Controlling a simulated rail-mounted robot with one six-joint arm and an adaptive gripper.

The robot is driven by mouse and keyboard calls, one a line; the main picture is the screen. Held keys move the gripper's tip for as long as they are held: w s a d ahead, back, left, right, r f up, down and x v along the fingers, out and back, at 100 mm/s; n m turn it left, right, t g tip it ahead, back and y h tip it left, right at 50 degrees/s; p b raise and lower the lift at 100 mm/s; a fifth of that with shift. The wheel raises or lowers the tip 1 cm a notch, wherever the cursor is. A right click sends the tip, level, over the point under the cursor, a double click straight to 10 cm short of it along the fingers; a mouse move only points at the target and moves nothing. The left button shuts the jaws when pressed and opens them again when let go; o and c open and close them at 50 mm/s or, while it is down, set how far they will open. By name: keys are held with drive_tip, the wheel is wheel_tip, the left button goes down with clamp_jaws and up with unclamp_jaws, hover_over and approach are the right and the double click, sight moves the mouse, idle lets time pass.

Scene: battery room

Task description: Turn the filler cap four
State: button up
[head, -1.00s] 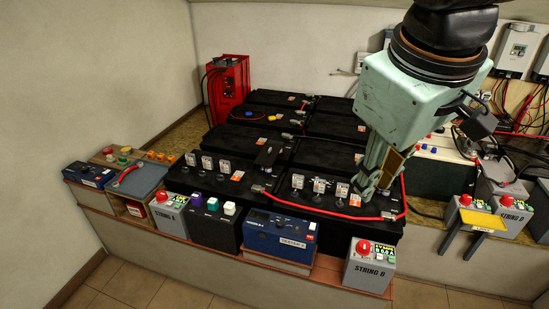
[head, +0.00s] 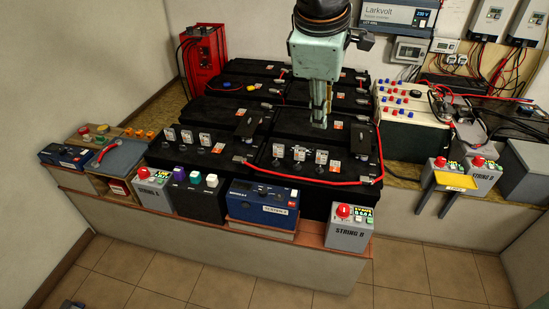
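Two black batteries in the front row each carry small dark filler caps with white tags behind them. On the left battery (head: 165,150) the tags (head: 187,136) stand in a row. On the right battery (head: 340,167) there are three caps, at the left (head: 277,162), middle (head: 298,167) and right (head: 319,171). The tag numbers are too small to read, so I cannot tell which cap is four. My gripper (head: 320,123) points down behind the right battery's tags, apart from the caps. Its fingers look close together, but their opening is unclear. I see nothing held.
A red cable (head: 305,180) runs across the right battery's front. Black rectangular pieces (head: 359,139) lie on the battery tops. A blue box (head: 263,203) and grey String B box (head: 349,226) stand in front. A white panel (head: 408,112) with coloured terminals is right.

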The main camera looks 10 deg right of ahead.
drive_tip(key=w+f+n, duration=0.5)
drive_tip(key=w, duration=0.5)
drive_tip(key=n+p, duration=0.3)
drive_tip(key=n, duration=0.9)
hover_over(274, 162)
drive_tip(key=s+a, duration=0.3)
drive_tip(key=s, duration=0.1)
wheel_tip(274, 162, down, 23)
drive_tip(key=shift+f, duration=0.1)
drive_tip(key=shift+b+x, duration=2.05)
drive_tip(key=shift+x, duration=4.85)
drive_tip(key=shift+w, duration=0.1)
clamp_jaws()
